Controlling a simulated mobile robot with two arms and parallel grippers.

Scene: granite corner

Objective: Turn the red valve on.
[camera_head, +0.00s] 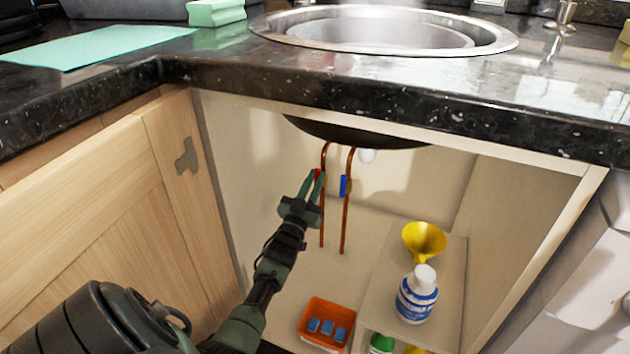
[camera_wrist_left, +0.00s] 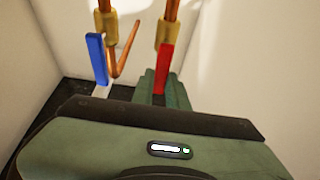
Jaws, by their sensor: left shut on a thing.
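The red valve (camera_head: 318,173) is a small red handle on the left copper pipe under the sink. My left gripper (camera_head: 314,182) reaches into the cabinet and is shut on the red handle, hiding part of it. In the left wrist view the red valve (camera_wrist_left: 164,68) hangs along its pipe below a brass fitting, its lower end between the green fingers (camera_wrist_left: 160,88). The blue valve (camera_head: 344,186) is on the right copper pipe, apart from the gripper; it also shows in the left wrist view (camera_wrist_left: 97,58). My right gripper is not in view.
The sink bowl and granite counter (camera_head: 400,100) overhang the cabinet. An open wooden door (camera_head: 110,220) stands at left. A shelf at right holds a yellow funnel (camera_head: 424,241) and a white-blue bottle (camera_head: 416,297). An orange tray (camera_head: 305,333) with blue blocks is on the floor.

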